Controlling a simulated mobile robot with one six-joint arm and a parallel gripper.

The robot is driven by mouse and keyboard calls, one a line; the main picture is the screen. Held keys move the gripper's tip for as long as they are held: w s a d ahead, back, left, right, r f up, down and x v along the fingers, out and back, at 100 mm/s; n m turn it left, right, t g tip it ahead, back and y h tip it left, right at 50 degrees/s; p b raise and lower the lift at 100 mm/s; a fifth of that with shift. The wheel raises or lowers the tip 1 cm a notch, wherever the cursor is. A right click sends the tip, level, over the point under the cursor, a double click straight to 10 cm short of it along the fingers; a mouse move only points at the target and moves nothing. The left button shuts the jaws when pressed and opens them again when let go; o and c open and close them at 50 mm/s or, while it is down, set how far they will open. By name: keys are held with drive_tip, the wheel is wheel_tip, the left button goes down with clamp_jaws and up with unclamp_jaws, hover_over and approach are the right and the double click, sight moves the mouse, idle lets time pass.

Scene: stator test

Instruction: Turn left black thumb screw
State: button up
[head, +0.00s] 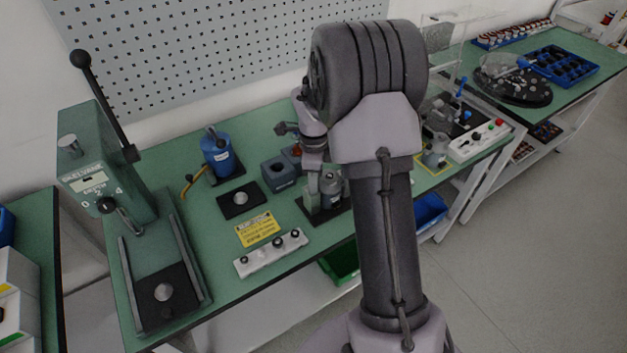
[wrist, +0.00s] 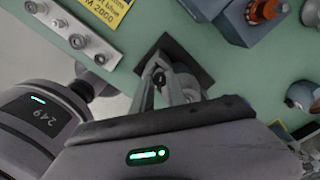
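My gripper (wrist: 158,72) points down at a black square base plate (wrist: 194,58) on the green bench. Its two grey fingers come close together at a small dark round part (wrist: 158,78), which may be a black thumb screw. I cannot tell whether the fingers touch it. A grey metal fixture (head: 331,188) stands there on the black base plate (head: 313,217). I cannot make out a left and a right thumb screw.
A white strip with several knobs (head: 270,254) and a yellow label (head: 258,229) lie left of the fixture. A blue-grey block (head: 280,174) stands close behind it. A blue pot (head: 217,155) and a green lever press (head: 105,165) stand farther left.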

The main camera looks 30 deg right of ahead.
clamp_jaws()
drive_tip(key=shift+n, duration=0.3)
drive_tip(key=n+p, duration=0.1)
drive_tip(key=n, duration=0.2)
drive_tip(key=shift+n, duration=0.4)
drive_tip(key=n+p, duration=0.1)
drive_tip(key=n, duration=0.2)
drive_tip(key=shift+n, duration=0.3)
drive_tip(key=n+p, duration=0.1)
drive_tip(key=n, duration=0.3)
drive_tip(key=shift+r, duration=0.1)
drive_tip(key=n+p, duration=0.1)
drive_tip(key=n, duration=0.4)
drive_tip(key=shift+p, duration=0.35)
drive_tip(key=shift+n, duration=0.3)
